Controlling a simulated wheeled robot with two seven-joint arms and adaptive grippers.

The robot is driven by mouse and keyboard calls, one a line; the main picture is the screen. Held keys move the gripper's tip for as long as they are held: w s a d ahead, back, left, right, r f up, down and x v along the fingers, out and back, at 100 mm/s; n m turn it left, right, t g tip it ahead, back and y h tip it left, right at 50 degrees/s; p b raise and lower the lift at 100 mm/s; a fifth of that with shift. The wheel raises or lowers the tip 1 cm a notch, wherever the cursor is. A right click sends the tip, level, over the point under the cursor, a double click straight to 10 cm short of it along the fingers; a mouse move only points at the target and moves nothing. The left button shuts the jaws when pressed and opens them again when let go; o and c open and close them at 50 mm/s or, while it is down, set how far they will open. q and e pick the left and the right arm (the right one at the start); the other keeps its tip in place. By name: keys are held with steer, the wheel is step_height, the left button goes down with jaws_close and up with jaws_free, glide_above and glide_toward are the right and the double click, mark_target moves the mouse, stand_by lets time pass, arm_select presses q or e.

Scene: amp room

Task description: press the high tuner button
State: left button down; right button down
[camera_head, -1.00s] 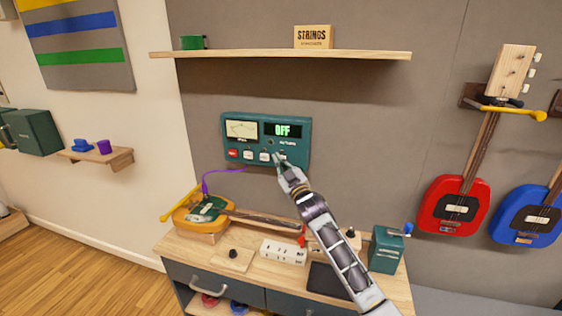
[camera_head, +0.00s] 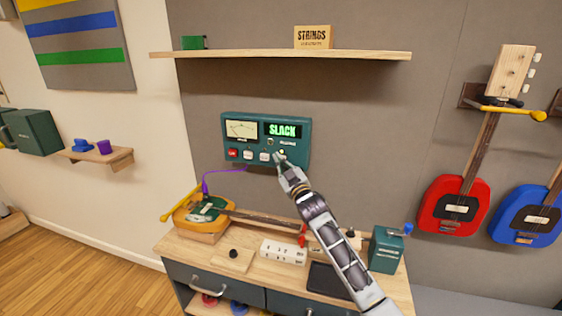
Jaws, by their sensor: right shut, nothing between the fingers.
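The teal tuner panel (camera_head: 266,141) is mounted on the grey wall above the workbench. Its right display (camera_head: 283,130) reads SLACK in green, and a pale dial gauge (camera_head: 241,129) is on its left. A red button (camera_head: 232,154) and white buttons (camera_head: 248,156) run along its lower edge. A small yellow light shows at the right end of that row. My right gripper (camera_head: 281,161) is shut and empty, with its tip at the right end of the row, where it hides the button there. I cannot tell if the tip touches it. My left gripper is not in view.
The workbench (camera_head: 175,245) below holds an orange guitar (camera_head: 200,212), a white block (camera_head: 283,252) and a teal box (camera_head: 386,250). A wooden shelf (camera_head: 280,56) is above the panel. Red (camera_head: 453,208) and blue (camera_head: 530,215) guitars hang at right.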

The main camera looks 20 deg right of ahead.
steer(key=shift+s+a, duration=0.1)
steer(key=shift+s, duration=0.1)
steer(key=shift+s+a+p, duration=0.3)
steer(key=shift+s, duration=0.15)
steer(key=s+a, duration=0.1)
steer(key=s, duration=0.1)
steer(key=s+a+p, duration=0.1)
steer(key=s+a, duration=0.1)
steer(key=shift+s, duration=0.1)
stand_by(0.8)
steer(key=shift+d+f, duration=0.1)
stand_by(0.6)
